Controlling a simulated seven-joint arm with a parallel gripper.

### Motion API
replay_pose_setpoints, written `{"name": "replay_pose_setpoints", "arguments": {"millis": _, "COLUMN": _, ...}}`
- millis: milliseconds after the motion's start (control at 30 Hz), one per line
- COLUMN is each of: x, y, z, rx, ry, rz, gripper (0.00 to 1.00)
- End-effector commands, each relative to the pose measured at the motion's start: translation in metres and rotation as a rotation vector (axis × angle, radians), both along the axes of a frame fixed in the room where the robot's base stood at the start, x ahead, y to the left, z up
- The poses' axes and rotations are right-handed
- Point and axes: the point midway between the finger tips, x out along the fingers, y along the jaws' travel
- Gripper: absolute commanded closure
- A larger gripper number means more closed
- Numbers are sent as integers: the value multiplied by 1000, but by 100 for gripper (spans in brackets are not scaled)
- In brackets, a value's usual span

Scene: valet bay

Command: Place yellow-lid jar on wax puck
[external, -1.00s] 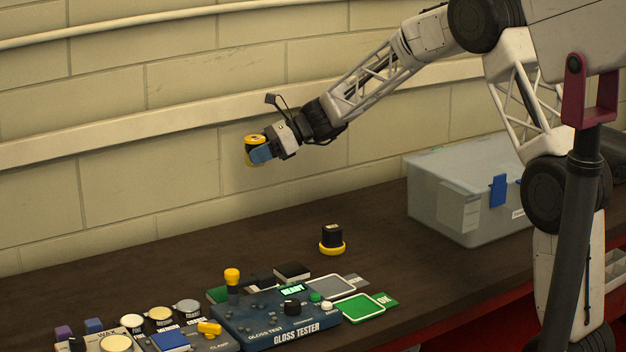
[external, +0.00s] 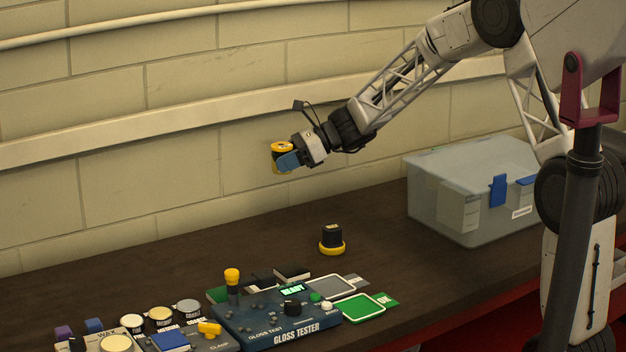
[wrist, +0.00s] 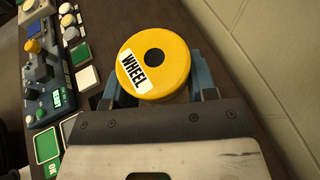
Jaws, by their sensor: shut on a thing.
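The yellow-lid jar (external: 282,158) is in my gripper (external: 287,160), high above the back of the bench and apart from every surface. In the wrist view its round yellow lid (wrist: 154,62) faces the camera, with a dark centre and a "WHEEL" label. The blue fingers of my gripper (wrist: 155,88) are shut on the jar from both sides. A round cream puck (external: 117,343) sits at the lower left by a "WAX" label, partly cut off by the picture edge; it looks like the wax puck. The jar is far up and right of it.
Several small lidded jars (external: 160,314) stand near the puck. The gloss tester (external: 270,320) has an upright yellow knob (external: 232,275). A black-and-yellow object (external: 331,241) stands mid-bench. A grey lidded bin (external: 460,200) is at right. The back left bench is clear.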

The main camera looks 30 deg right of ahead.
Motion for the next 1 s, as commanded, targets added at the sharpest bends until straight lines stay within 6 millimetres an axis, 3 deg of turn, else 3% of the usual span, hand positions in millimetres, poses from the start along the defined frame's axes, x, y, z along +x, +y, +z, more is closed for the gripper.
{"name": "replay_pose_setpoints", "arguments": {"millis": 500, "x": -113, "y": -47, "z": -18, "rx": 0, "ry": 1, "rz": -49, "gripper": 71}}
{"name": "replay_pose_setpoints", "arguments": {"millis": 1000, "x": -223, "y": -75, "z": -43, "rx": 1, "ry": 1, "rz": -97, "gripper": 71}}
